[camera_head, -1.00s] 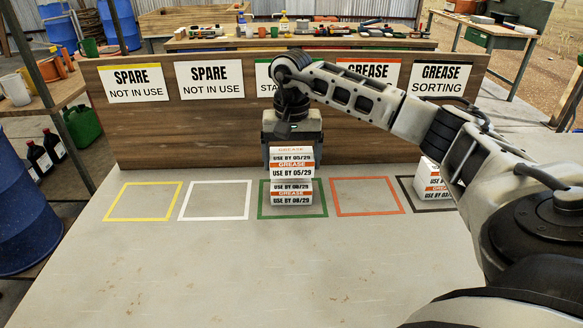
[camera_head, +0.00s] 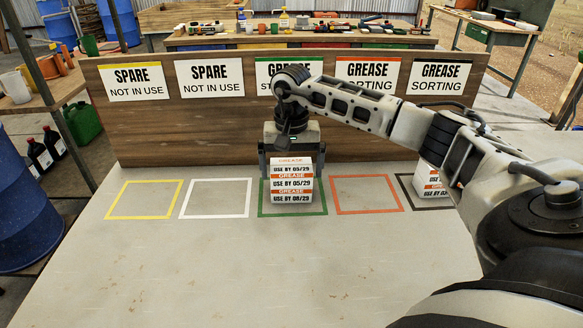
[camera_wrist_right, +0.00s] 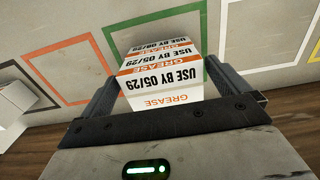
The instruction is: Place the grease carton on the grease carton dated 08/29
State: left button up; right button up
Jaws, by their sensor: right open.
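A white and orange grease carton marked USE BY 05/29 (camera_head: 291,182) sits on top of the grease carton marked USE BY 08/29 (camera_head: 291,197). Both stand roughly aligned inside the green square (camera_head: 262,214). My right gripper (camera_head: 292,160) comes down from behind the upper carton, with its fingers on either side of it. In the wrist view the gripper (camera_wrist_right: 163,88) is open around the upper carton (camera_wrist_right: 160,75); whether either finger touches it I cannot tell. The lower carton's date (camera_wrist_right: 160,45) shows beyond it. My left gripper is not in view.
More grease cartons (camera_head: 432,182) stand in the black square at right, partly hidden by my right arm. The yellow (camera_head: 108,215), white (camera_head: 183,214) and orange (camera_head: 336,211) squares are empty. A wooden board with signs (camera_head: 150,140) stands behind. The front tabletop is clear.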

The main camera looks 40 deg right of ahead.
aim_at(291, 169)
notch_tip(291, 169, up, 12)
jog(key=shift+f+b, duration=0.15)
jog(key=shift+b, duration=0.3)
dwell(0.4)
